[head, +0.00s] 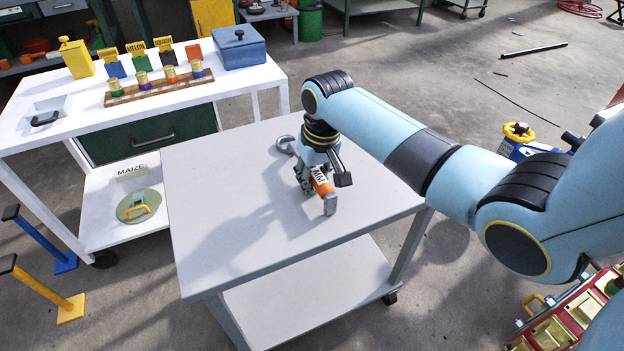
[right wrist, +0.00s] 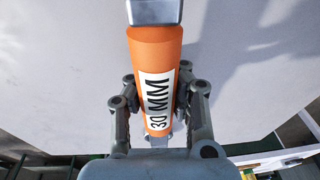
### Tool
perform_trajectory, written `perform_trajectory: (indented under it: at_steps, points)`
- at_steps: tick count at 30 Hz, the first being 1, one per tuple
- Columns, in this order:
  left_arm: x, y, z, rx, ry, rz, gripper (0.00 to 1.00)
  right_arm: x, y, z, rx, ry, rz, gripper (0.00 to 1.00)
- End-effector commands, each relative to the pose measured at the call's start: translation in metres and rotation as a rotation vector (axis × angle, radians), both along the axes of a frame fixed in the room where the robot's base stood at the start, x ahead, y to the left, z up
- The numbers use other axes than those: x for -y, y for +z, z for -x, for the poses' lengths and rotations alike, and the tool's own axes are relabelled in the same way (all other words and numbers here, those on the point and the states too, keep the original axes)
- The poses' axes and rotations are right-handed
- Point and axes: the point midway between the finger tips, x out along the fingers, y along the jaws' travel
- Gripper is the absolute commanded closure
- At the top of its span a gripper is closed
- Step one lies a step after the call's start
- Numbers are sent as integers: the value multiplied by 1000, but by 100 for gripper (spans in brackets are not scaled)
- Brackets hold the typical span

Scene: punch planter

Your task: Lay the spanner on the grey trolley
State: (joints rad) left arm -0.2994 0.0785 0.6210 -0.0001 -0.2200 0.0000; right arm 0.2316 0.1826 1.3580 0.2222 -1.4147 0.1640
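The spanner has an orange handle (head: 322,183) marked 30 MM and bare grey metal ends. It is over the top of the grey trolley (head: 220,185), toward its right half. My right gripper (head: 308,182) points down at it, with a finger on each side of the handle. In the right wrist view the fingers close against the orange handle (right wrist: 152,60), so the gripper looks shut on it. The head view does not settle whether the spanner touches the top or is just above it. My left gripper is not in view.
A white bench (head: 30,130) stands at the left with a blue box (head: 239,50), a yellow bottle (head: 76,58) and a wooden rack (head: 160,86) of small pots. The rest of the trolley top is bare. A blue and yellow object (head: 518,135) stands beyond my right arm.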

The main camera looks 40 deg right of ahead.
Motion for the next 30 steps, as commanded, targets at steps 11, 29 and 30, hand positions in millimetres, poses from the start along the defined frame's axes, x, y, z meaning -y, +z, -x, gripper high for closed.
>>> perform_trajectory:
  at_steps: [11, 29, 30]
  points:
    - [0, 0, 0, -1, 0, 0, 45, 0, -2, 0, -1, 0, -1, 66]
    - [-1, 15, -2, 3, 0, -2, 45, 1, 41, 5, 3, 1, 0, 66]
    - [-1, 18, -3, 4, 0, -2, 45, 2, 51, 6, 4, 1, 0, 66]
